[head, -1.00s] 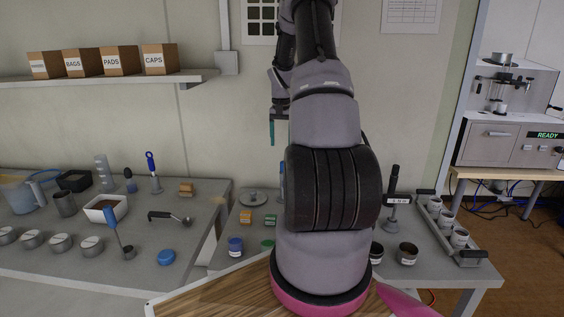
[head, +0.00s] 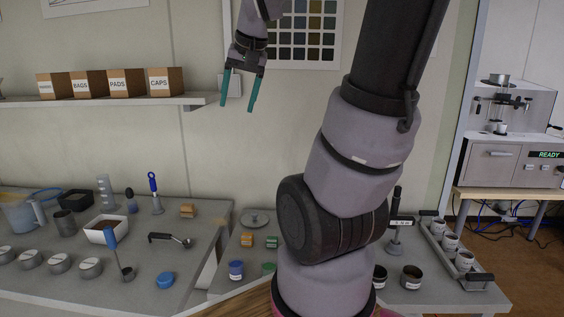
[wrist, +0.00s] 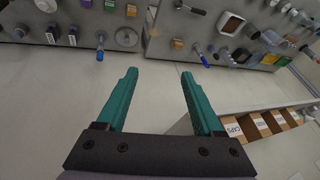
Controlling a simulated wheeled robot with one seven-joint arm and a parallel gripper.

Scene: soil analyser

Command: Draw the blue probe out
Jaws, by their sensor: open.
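My gripper (head: 239,106) is open and empty, high in front of the wall, fingers pointing down. In the wrist view its two teal fingers (wrist: 159,75) are apart with nothing between them. Several blue-handled tools could be the blue probe; I cannot tell which. One blue handle (head: 152,182) stands upright at the back of the left bench and also shows in the wrist view (wrist: 204,60). Another blue handle (head: 111,239) leans above a small cup in front of the white tray. A third blue-ended tool (wrist: 99,55) is beside a round lid; my arm hides it in the head view.
A shelf (head: 200,100) with labelled boxes is left of my gripper. The right bench holds a round lid (head: 255,217), small jars and a cup rack (head: 458,255). A gap separates the benches.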

